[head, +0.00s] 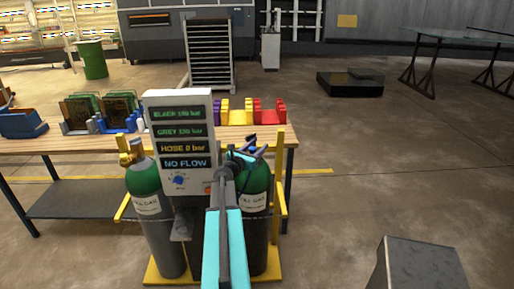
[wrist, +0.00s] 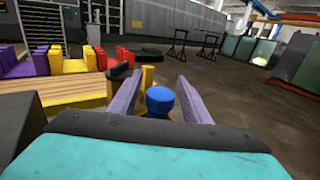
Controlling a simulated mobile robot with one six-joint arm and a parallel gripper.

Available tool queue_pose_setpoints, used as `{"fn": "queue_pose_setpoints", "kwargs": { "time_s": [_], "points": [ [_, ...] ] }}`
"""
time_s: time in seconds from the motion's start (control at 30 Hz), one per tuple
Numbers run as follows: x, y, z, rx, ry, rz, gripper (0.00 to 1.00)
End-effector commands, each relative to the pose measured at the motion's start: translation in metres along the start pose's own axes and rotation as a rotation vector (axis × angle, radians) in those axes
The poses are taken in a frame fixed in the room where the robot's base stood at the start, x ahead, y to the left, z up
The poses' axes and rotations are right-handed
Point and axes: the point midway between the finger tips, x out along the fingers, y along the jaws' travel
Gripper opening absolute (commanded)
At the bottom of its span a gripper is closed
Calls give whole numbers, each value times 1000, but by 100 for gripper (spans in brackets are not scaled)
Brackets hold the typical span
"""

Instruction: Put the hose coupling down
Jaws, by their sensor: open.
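My gripper (head: 247,152) is over the right green gas cylinder (head: 256,185) in the head view. In the wrist view its two purple fingers (wrist: 158,100) are spread open. A blue round-topped piece (wrist: 160,99) stands between them, with a visible gap to the left finger. It may be the hose coupling, but I cannot tell for sure. My arm hides much of this spot in the head view. The white panel (head: 180,107) beside the gripper reads HOSE 0 bar and NO FLOW.
The left gas cylinder (head: 147,195) and a yellow frame (head: 281,175) stand close by. Behind is a wooden bench (head: 50,143) with purple, yellow and red holders (head: 238,112). A dark box (head: 415,265) is at the front right. The floor on the right is mostly open.

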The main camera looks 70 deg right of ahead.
Motion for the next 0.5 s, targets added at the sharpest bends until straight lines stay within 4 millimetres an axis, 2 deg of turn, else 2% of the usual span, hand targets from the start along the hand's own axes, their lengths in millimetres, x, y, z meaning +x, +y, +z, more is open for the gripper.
{"fn": "queue_pose_setpoints", "kwargs": {
  "time_s": [0.2,0.5],
  "points": [
    [-1,0,4,0,0,0,44],
    [-28,-1,1,1,0,0,44]
  ]
}}
